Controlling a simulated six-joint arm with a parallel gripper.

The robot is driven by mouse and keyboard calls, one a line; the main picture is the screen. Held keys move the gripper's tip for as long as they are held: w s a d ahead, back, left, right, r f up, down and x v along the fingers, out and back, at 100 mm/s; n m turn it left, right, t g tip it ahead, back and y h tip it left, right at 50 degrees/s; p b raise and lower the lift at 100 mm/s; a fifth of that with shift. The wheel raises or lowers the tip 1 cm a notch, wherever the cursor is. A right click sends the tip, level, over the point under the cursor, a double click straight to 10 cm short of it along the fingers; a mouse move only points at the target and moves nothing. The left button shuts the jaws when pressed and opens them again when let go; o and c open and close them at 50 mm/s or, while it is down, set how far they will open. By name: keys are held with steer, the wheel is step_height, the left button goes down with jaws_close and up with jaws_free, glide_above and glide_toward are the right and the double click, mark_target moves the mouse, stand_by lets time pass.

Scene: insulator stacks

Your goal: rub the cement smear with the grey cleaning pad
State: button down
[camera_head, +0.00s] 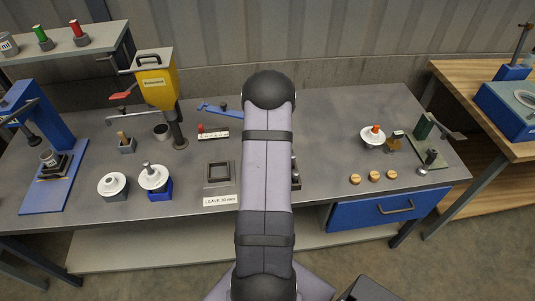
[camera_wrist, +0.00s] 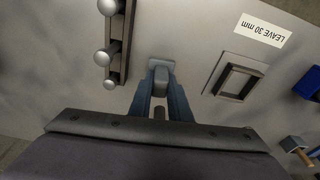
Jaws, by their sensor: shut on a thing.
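My gripper (camera_wrist: 160,100) shows in the wrist view with its two blue-grey fingers shut on the grey cleaning pad (camera_wrist: 161,68). The pad is a small grey block at the fingertips, over the grey bench top. I cannot tell whether it touches the bench. A short brown piece shows between the fingers. In the head view my arm hides the gripper and the pad. I cannot make out the cement smear in either view.
In the wrist view a rack with round silver knobs (camera_wrist: 107,57) stands left of the pad. A square frame (camera_wrist: 237,81) and a "LEAVE 30 mm" label (camera_wrist: 261,30) lie right. White insulator discs (camera_head: 113,184) and a yellow hopper (camera_head: 157,82) stand on the bench's left; wooden discs (camera_head: 374,176) lie right.

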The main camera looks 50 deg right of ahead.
steer(key=shift+r+p, duration=0.6)
steer(key=shift+r, duration=0.6)
